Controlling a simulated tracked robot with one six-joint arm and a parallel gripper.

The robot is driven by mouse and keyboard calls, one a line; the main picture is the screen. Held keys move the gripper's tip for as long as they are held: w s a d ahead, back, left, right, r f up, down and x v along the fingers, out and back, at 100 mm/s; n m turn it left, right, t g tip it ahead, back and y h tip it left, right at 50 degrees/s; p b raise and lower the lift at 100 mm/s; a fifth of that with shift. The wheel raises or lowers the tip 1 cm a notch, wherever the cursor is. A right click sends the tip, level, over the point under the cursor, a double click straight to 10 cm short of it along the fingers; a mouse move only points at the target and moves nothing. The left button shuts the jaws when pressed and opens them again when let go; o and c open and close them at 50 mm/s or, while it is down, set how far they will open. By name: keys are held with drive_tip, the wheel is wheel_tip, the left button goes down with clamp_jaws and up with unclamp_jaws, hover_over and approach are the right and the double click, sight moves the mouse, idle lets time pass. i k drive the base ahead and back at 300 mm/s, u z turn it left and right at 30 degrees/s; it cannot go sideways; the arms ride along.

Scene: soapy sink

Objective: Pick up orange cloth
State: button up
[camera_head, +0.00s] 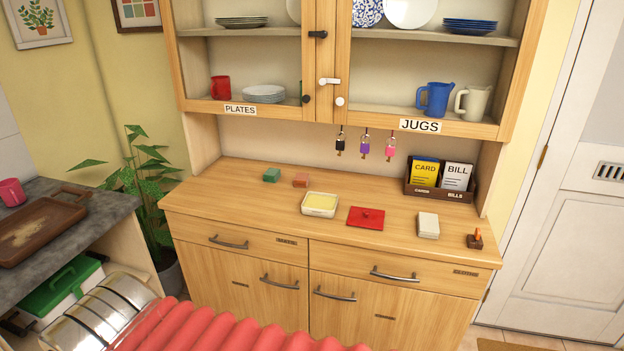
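I cannot make out anything that is clearly an orange cloth. A small orange-brown block (300,180) lies near the back of the wooden dresser top, beside a small green block (271,175); both are too small to tell what they are. A small orange piece (477,233) sits upright on a dark brown block at the right end of the dresser top. A flat red square (366,217) with a small knob lies near the front middle. My gripper is not in view.
The dresser top (235,193) also holds a butter dish (320,204), a pale block (428,225) and a card and bill box (440,177). Keys (364,147) hang above. A grey counter (60,222) with a wooden tray (40,230) and a plant (150,190) are at left.

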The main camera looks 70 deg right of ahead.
sight(302, 181)
drive_tip(key=z, duration=0.35)
drive_tip(key=i, duration=0.55)
drive_tip(key=z, duration=0.9)
drive_tip(key=i, duration=0.75)
drive_tip(key=z, duration=0.4)
